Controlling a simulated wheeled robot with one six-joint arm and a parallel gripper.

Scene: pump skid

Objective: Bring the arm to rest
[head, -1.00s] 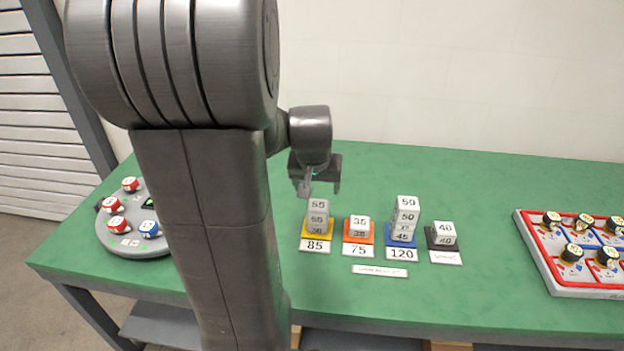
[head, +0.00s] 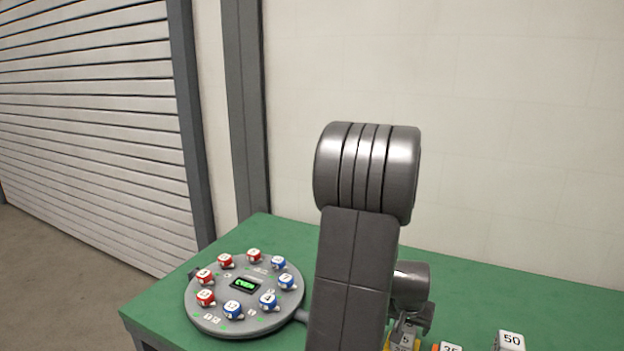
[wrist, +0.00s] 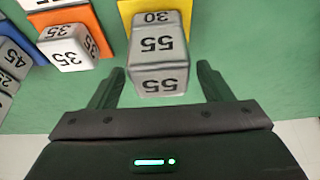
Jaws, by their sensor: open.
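My gripper (wrist: 160,88) shows at the bottom of the wrist view with its two fingers apart. Between and just beyond the fingertips stands a stack of grey blocks, the top one marked 55 (wrist: 158,72), on a yellow base (wrist: 124,10). I cannot tell whether a finger touches it. In the head view my gripper (head: 412,322) is small at the lower right, partly behind my arm, beside that stack. My arm rises in the middle of the head view.
A round grey device (head: 240,325) with red and blue pieces and a green display sits left on the green table (head: 262,232). A white block marked 35 (wrist: 66,50) on an orange base (wrist: 92,28) and grey blocks (wrist: 8,62) stand beside the stack.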

